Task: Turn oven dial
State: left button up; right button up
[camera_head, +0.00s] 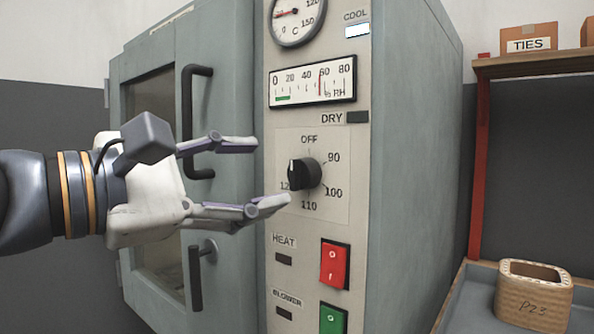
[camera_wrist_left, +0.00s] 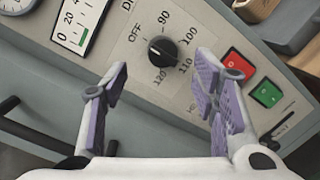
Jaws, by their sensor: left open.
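The oven dial (camera_head: 305,173) is a round black knob on a pale plate, marked OFF, 90, 100, 110 and 120. Its white mark points to the left in the head view, toward the side between 120 and OFF. My left gripper (camera_head: 262,174) is open in front of the oven panel, its fingers pointing at the dial, one higher and one lower. In the left wrist view the dial (camera_wrist_left: 162,49) lies beyond the gap between the two open fingertips (camera_wrist_left: 160,80). The fingers look apart from it. My right gripper is not in view.
The oven door (camera_head: 228,120) with its black handle (camera_head: 188,120) is left of the panel. A red switch (camera_head: 335,264) and a green switch (camera_head: 333,319) sit below the dial.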

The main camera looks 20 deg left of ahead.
aim_at(292, 172)
pick_arm(q)
jog(key=x, duration=0.6)
jog(key=shift+w+d+f, duration=0.15)
jog(key=shift+w+f, duration=0.05)
jog(key=shift+w, duration=0.1)
jog(key=c, duration=1.1)
jog(key=shift+c, duration=0.2)
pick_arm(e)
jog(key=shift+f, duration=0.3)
pick_arm(q)
jog(key=shift+r, duration=0.1)
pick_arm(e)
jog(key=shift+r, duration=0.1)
